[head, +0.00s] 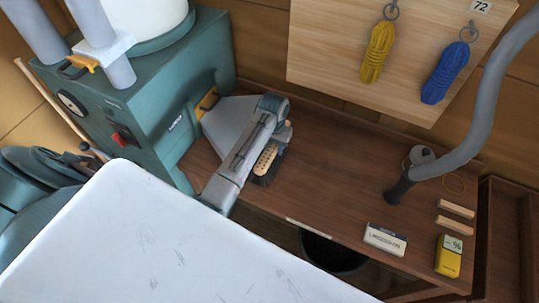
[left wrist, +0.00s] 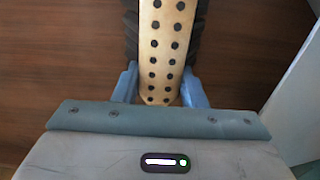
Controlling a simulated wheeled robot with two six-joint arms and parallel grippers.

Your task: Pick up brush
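The brush (head: 267,159) has a pale wooden body with rows of dark dots and dark bristles. It shows over the brown bench, beside my left forearm. In the left wrist view the brush (left wrist: 162,45) runs up out of the top of the picture, with dark bristles along both sides. My left gripper (left wrist: 160,85) has one blue finger against each side of the near end of the wood, with no clear gap. In the head view the left gripper (head: 281,137) is partly hidden by its own wrist. My right gripper is not in view.
A teal machine (head: 150,110) stands close left of the brush. A grey hose (head: 470,145) reaches down to the bench (head: 335,170) at the right. The middle of the bench is clear.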

